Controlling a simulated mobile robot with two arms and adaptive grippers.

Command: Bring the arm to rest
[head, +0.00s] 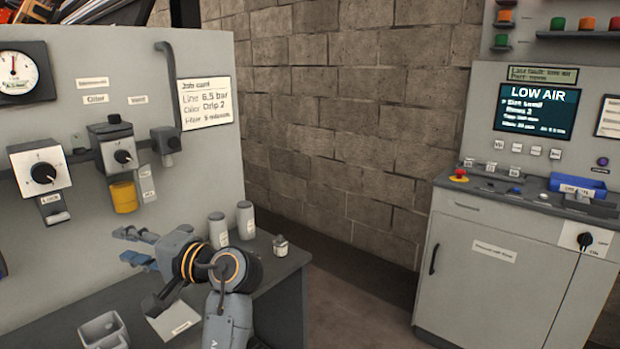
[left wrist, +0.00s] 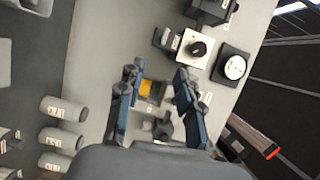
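My left gripper (head: 124,246) is in front of the grey air panel (head: 205,160), above the bench. Its fingers are spread with nothing between them; the left wrist view shows the open gripper (left wrist: 157,80) too. It points toward the panel, apart from its fittings. The yellow bowl (head: 124,197) under a regulator is beyond the fingers; the yellow bowl also shows in the left wrist view (left wrist: 150,90). My left arm reaches over the bench's right part and hides some of it. My right gripper is not in view.
Two pale canisters (head: 245,220) and a small jar (head: 281,246) stand on the bench right of my gripper. A grey open bin (head: 103,331) and a white card (head: 175,325) lie near the front. A control cabinet (head: 490,270) stands at right, with open floor between.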

